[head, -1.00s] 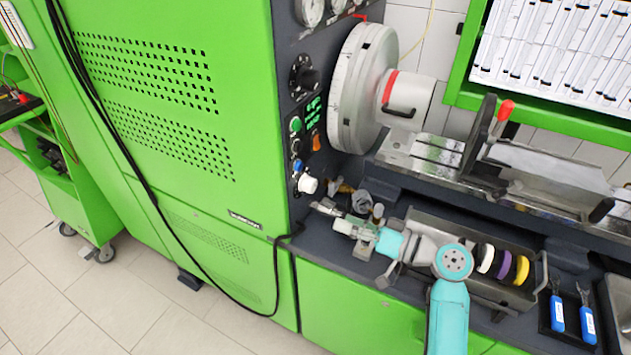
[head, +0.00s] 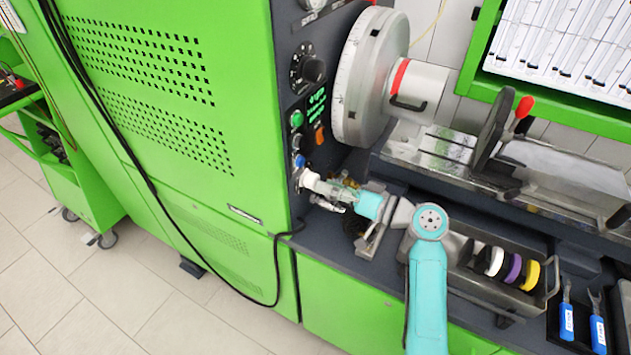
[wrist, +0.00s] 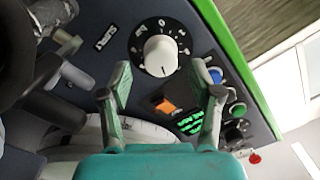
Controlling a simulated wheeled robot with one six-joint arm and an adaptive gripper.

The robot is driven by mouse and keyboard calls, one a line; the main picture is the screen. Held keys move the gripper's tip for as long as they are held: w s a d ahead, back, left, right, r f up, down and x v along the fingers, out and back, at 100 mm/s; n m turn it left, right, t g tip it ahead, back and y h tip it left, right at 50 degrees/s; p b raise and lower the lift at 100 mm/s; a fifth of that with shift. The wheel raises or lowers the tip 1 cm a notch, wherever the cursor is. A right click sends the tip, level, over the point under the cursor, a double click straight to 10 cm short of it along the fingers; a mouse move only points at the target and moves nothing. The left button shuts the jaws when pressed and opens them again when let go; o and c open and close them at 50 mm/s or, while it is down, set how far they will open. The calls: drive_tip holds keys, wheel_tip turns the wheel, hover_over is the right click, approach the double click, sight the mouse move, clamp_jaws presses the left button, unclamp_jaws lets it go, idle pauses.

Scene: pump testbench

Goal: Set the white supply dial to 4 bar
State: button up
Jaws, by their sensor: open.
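The white supply dial (wrist: 160,56) is a round white knob on a black scale plate on the dark control panel, beside a small label reading SUPPLY. A dark pointer mark shows on the knob's lower side in the wrist view; the scale figures are too small to read surely. In the head view the dial (head: 308,179) sits low on the panel, directly in front of my gripper (head: 325,187). In the wrist view my gripper (wrist: 168,84) is open and empty, its fingertips apart on either side below the knob. I cannot tell whether they touch anything.
An orange switch (wrist: 166,105), a blue button (wrist: 215,75) and a green button (wrist: 238,108) lie near the fingers. A black dial (head: 308,70) is higher on the panel. The large metal disc (head: 358,85) and several fittings stand close to the right.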

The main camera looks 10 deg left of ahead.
sight(315, 182)
drive_tip(key=shift+x, duration=1.85)
drive_tip(key=c, duration=1.1)
